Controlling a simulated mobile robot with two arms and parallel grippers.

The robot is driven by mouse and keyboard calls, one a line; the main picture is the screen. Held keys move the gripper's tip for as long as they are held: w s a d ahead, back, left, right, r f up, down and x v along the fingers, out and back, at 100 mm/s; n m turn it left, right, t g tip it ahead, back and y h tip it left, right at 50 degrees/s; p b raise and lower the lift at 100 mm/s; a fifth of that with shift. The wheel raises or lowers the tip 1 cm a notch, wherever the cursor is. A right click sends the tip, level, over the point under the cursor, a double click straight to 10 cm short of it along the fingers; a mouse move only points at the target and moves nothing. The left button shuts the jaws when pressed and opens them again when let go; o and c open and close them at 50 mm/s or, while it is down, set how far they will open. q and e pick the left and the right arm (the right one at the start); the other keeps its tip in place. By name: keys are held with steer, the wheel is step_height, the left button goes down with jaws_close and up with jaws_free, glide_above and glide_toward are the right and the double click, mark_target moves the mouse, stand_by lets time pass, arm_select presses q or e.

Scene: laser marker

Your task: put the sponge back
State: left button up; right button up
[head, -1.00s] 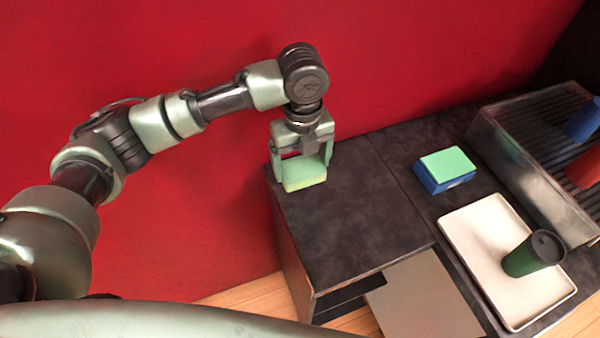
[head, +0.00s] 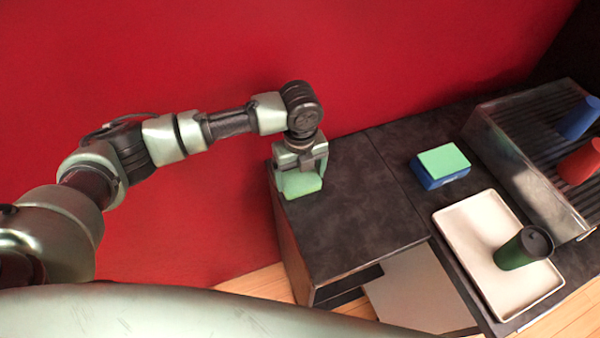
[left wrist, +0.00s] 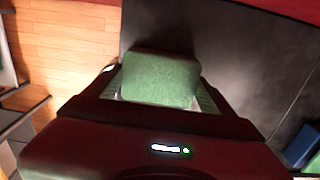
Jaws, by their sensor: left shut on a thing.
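A green sponge (head: 303,186) is between the fingers of my left gripper (head: 298,184), at the far left end of the dark counter (head: 365,225). The gripper is shut on it. In the left wrist view the sponge (left wrist: 160,78) fills the space between the fingers, with the dark counter beyond it. I cannot tell whether its underside touches the counter. A block with a green top and blue lower part (head: 441,166) sits farther right on the counter. My right gripper does not show.
A white tray (head: 482,262) holds a dark green cup with a black lid (head: 524,248). A metal ribbed rack (head: 515,165) at the right holds a blue cup (head: 579,118) and a red cup (head: 581,162). The counter between gripper and block is clear. A red wall stands behind.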

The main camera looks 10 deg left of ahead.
mark_target(300, 178)
arm_select(q)
steer(key=o, duration=1)
steer(key=shift+o, duration=0.2)
step_height(300, 178, up, 12)
steer(key=b, duration=0.3)
steer(key=shift+r, duration=0.15)
